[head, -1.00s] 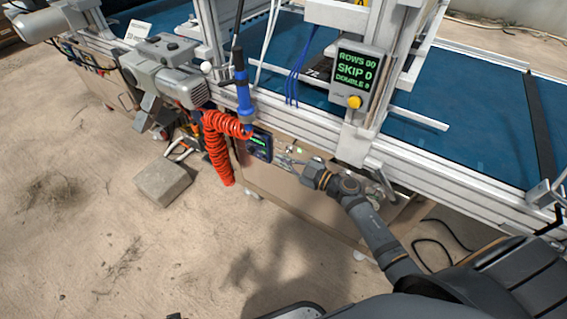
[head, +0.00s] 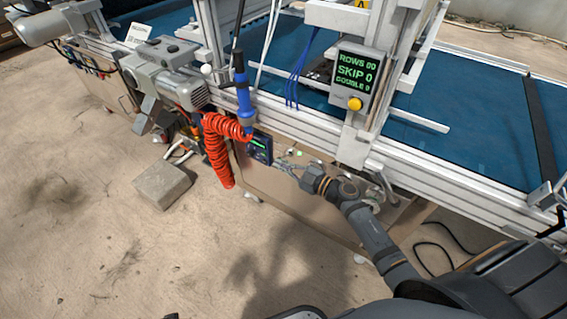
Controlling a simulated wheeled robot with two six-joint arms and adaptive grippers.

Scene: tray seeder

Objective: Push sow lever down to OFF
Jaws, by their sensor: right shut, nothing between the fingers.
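My right arm reaches in from the lower right to the front panel of the seeder. My right gripper (head: 284,165) is shut and empty, with its fingertips close to the panel, just right of a small dark control box with a green display (head: 260,146). I cannot make out the sow lever; it is too small or hidden around the gripper. I cannot tell whether the fingers touch anything. My left gripper is not in view.
A display box (head: 354,80) reading ROWS, SKIP and DOUBLE, with a yellow button, stands above the frame rail. A red coiled hose (head: 216,150) and blue-handled tool (head: 242,90) hang left of the gripper. The blue belt (head: 450,130) lies behind. A concrete block (head: 163,186) sits on the floor.

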